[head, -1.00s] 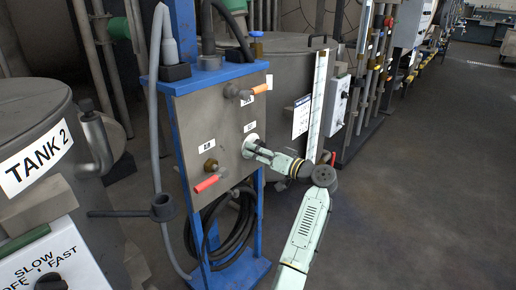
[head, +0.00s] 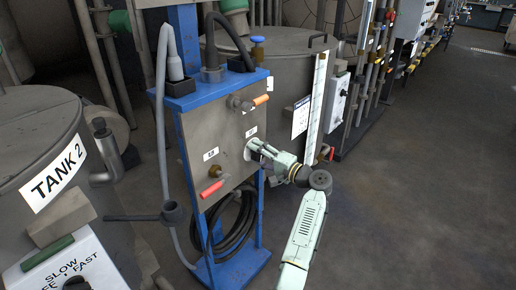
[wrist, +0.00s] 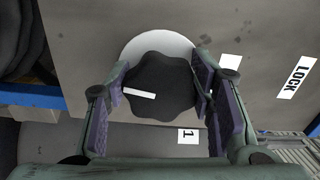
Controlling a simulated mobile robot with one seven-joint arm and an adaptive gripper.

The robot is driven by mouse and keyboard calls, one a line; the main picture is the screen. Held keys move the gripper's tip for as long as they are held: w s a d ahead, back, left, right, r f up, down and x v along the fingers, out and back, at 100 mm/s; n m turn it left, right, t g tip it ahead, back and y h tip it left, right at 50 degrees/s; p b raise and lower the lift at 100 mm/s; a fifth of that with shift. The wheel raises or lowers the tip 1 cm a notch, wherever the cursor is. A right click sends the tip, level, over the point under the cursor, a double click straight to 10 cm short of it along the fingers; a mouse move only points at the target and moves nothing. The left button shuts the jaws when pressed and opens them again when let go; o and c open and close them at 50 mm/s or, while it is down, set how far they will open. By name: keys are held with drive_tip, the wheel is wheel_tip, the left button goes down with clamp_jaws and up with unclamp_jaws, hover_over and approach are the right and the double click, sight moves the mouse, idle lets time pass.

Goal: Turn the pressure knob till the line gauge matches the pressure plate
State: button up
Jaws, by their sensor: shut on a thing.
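The pressure knob (wrist: 165,88) is dark and scalloped, with a white pointer mark towards the left, in front of a white disc (wrist: 150,43) in the wrist view. My gripper (wrist: 161,80) is shut on it, with one purple-padded finger on each side. In the head view my gripper (head: 257,149) reaches the right side of the grey panel (head: 208,130) and hides the knob. I cannot make out a line gauge or its reading. A white placard with a blue header (head: 300,117) hangs on the tank behind; its text is too small to read.
The panel sits in a blue frame (head: 264,205). It carries an upper orange-handled valve (head: 261,100) and a lower red-handled valve (head: 211,189). A black hose coil (head: 235,222) hangs below. Tank 2 (head: 45,150) stands at left. Floor at right (head: 430,200) is clear.

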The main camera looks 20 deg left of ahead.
drive_tip(key=m+p, duration=0.4)
drive_tip(key=shift+r+m, duration=0.3)
drive_tip(key=m+p, duration=0.3)
drive_tip(key=p, duration=0.1)
drive_tip(key=shift+r+m, duration=0.15)
drive_tip(key=shift+m, duration=0.25)
drive_tip(key=m+p, duration=0.3)
drive_tip(key=shift+w, duration=0.1)
drive_tip(key=shift+d+m+p, duration=0.1)
drive_tip(key=shift+m+p, duration=0.95)
drive_tip(key=shift+m, duration=0.35)
drive_tip(key=o, duration=1.2)
drive_tip(key=shift+w, duration=0.1)
